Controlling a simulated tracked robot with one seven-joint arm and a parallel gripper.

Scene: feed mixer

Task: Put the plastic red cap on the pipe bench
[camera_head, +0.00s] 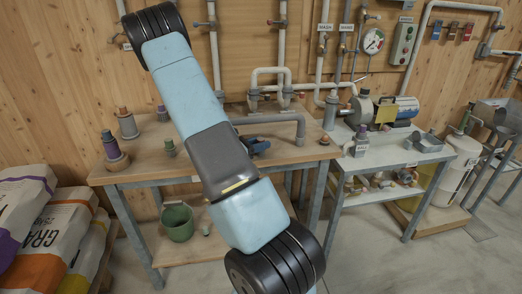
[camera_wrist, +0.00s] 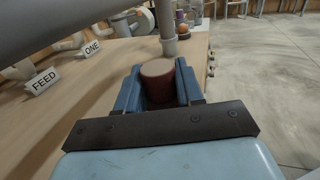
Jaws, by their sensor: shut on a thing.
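The dark red cap (camera_wrist: 158,85) sits upright between the blue fingers of my gripper (camera_wrist: 158,92) in the wrist view; its pale round top shows. My gripper is shut on it. A grey pipe (camera_wrist: 168,35) comes down just beyond the cap, its lower end close to the cap's far rim; I cannot tell whether they touch. In the head view my gripper (camera_head: 262,145) shows as a small blue shape over the pipe bench (camera_head: 205,152), left of the bent pipe's down-turned end (camera_head: 300,138). The cap is not clear there.
Labels FEED (camera_wrist: 43,80) and ONE (camera_wrist: 92,48) stand left of my gripper. Several coloured caps on stands (camera_head: 127,125) are at the bench's left end. A second table (camera_head: 395,155) with a pump stands to the right.

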